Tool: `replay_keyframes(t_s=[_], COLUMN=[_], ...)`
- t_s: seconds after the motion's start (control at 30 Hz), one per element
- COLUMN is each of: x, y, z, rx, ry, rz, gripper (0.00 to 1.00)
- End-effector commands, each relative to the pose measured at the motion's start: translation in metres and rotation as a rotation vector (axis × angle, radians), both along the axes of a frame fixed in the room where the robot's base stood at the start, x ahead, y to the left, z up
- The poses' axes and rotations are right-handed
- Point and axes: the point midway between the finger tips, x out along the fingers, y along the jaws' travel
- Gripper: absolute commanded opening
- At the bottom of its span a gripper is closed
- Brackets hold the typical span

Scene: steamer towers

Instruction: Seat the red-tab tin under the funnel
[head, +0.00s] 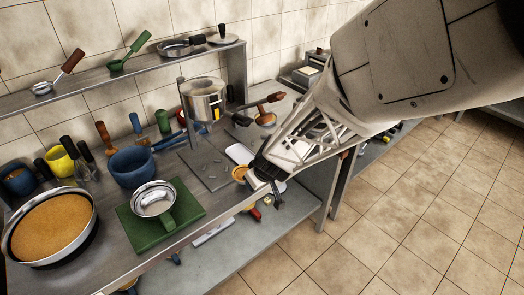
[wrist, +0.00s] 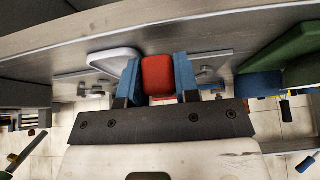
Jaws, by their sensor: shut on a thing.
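My gripper (wrist: 158,88) is shut on the red tab (wrist: 157,72), which sits between its two blue fingers in the wrist view. In the head view my gripper (head: 256,176) is by the counter's front edge. A small round tin with an orange-brown top (head: 240,173) shows just left of its fingertips; the tab is hidden there. The metal funnel (head: 203,98) hangs on an upright stand, behind and left of my gripper. Below it is a grey base plate (head: 208,172) with small pins. The tin is apart from the funnel, to its right and nearer the front.
A white tray (head: 240,153) lies behind my gripper. Left of the base plate are a green board (head: 187,203) with a metal bowl (head: 153,198), a blue pot (head: 131,166) and a large round pan (head: 20,247). Brown-handled tools (head: 266,117) stand behind right. A lower shelf runs below.

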Motion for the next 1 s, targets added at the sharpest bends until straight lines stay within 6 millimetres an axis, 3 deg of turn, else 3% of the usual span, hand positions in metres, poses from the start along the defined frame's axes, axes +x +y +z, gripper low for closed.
replay_keyframes(t_s=[0.5,1.0], x=[0.000,0.012], y=[0.000,0.028], z=[0.000,0.000], rx=[0.000,0.000], ry=[0.000,0.001], rz=[0.000,0.001], gripper=[0.00,0.00])
